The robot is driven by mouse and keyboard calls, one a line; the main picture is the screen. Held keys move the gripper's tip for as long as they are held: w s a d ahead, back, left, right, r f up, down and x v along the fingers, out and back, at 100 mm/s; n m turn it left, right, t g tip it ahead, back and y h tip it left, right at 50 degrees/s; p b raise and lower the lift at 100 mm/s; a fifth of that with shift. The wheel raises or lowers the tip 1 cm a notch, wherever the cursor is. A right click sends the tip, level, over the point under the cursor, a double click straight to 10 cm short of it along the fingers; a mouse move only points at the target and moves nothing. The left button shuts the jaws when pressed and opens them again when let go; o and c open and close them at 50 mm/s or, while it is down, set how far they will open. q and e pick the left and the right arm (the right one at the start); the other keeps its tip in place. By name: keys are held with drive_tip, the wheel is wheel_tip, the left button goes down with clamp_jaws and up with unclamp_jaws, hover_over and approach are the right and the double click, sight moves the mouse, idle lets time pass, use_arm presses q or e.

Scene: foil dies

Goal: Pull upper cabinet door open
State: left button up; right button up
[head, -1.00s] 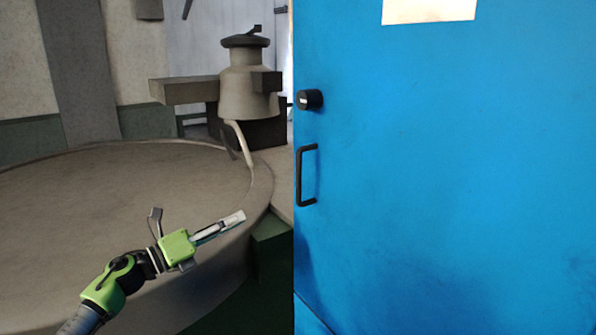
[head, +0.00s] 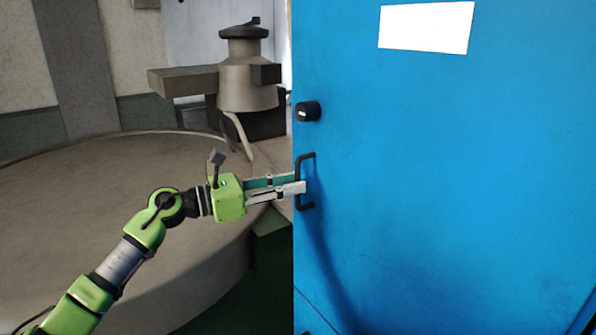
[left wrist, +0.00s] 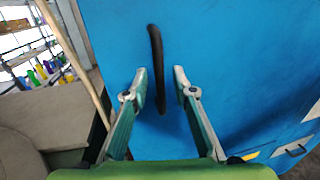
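The upper cabinet door (head: 430,170) is a large blue panel filling the right of the head view and looks closed. Its black bar handle (head: 299,164) is upright near the door's left edge. My left gripper (head: 300,184) is at the handle's height with its fingertips beside the bar. In the left wrist view the two fingers (left wrist: 160,74) are apart, and the dark handle (left wrist: 156,55) stands between them with a gap on each side. My right gripper is in neither view.
A black round knob (head: 307,111) sits above the handle. A white sheet (head: 426,28) is on the door. A large round grey machine table (head: 90,190) with a post (head: 247,85) stands left of the cabinet. A lower panel seam shows below the door.

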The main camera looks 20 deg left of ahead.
use_arm(q)
drive_tip(key=shift+p+x, duration=0.35)
drive_tip(key=shift+x, duration=0.85)
clamp_jaws()
drive_tip(key=shift+a+f, duration=0.1)
